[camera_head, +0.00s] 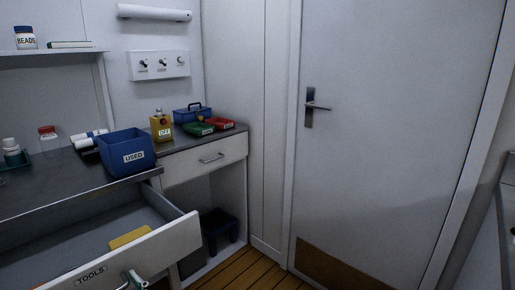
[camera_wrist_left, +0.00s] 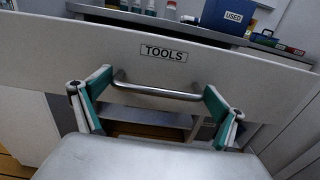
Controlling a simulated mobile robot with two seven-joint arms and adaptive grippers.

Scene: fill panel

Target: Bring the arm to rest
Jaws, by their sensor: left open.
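My left gripper (camera_wrist_left: 153,98) is open in the left wrist view. Its two green-padded fingers stand apart on either side of the metal bar handle (camera_wrist_left: 155,90) of the drawer labelled TOOLS (camera_wrist_left: 80,42). I cannot tell whether the fingers touch the handle. In the head view only a small part of my left gripper (camera_head: 137,281) shows at the bottom edge, by the front of the pulled-out TOOLS drawer (camera_head: 160,249). A yellow object (camera_head: 130,238) lies in the drawer. My right gripper is not in view.
A blue USED bin (camera_head: 126,155) stands on the grey counter above the drawer. Behind it are a yellow OFF box (camera_head: 161,127), green (camera_head: 199,129) and red (camera_head: 219,124) trays and a blue toolbox (camera_head: 192,113). A closed door (camera_head: 390,130) fills the right. Wooden floor shows below.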

